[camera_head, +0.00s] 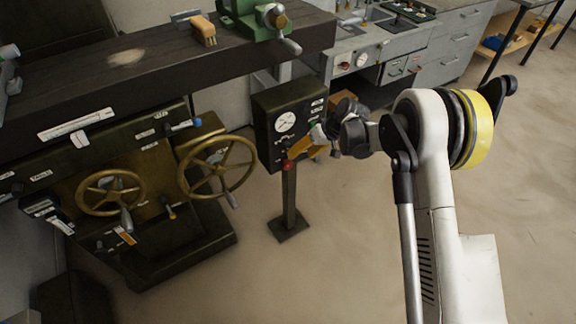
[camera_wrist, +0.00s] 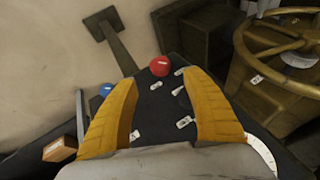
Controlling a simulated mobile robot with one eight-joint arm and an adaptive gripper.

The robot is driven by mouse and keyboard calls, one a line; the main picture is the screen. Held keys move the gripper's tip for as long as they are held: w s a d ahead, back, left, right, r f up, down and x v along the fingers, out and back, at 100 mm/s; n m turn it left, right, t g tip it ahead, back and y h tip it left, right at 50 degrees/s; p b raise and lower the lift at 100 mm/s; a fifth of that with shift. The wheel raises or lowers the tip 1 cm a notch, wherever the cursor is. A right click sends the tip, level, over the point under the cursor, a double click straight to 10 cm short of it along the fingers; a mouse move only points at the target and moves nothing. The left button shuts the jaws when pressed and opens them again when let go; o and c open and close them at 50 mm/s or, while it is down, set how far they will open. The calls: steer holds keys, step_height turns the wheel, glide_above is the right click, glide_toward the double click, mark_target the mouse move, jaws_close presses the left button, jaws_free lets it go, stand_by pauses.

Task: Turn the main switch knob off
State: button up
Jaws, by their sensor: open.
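The dark control box (camera_head: 262,112) stands on a pedestal in the middle of the head view, with a white gauge (camera_head: 285,122) on its face. A red round knob or button (camera_head: 288,166) sits at its lower edge; it also shows in the wrist view (camera_wrist: 160,65), just beyond my fingertips. A blue button (camera_wrist: 105,89) shows left of my left finger. I cannot tell which control is the main switch knob; my gripper hides part of the panel. My gripper (camera_head: 296,152) is in front of the box. In the wrist view its yellow fingers (camera_wrist: 157,78) are spread with nothing held between them.
A machine with two brass handwheels (camera_head: 217,166) stands left of the box; one wheel shows at right in the wrist view (camera_wrist: 290,50). A dark bench (camera_head: 150,75) with a green vise (camera_head: 256,20) is behind. The floor (camera_head: 340,270) is clear around the pedestal's foot.

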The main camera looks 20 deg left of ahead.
mark_target(289, 165)
steer(key=b+x, duration=0.3)
steer(key=x, duration=0.6)
steer(key=shift+a+f, duration=0.15)
steer(key=shift+f, duration=0.2)
steer(key=c, duration=1.2)
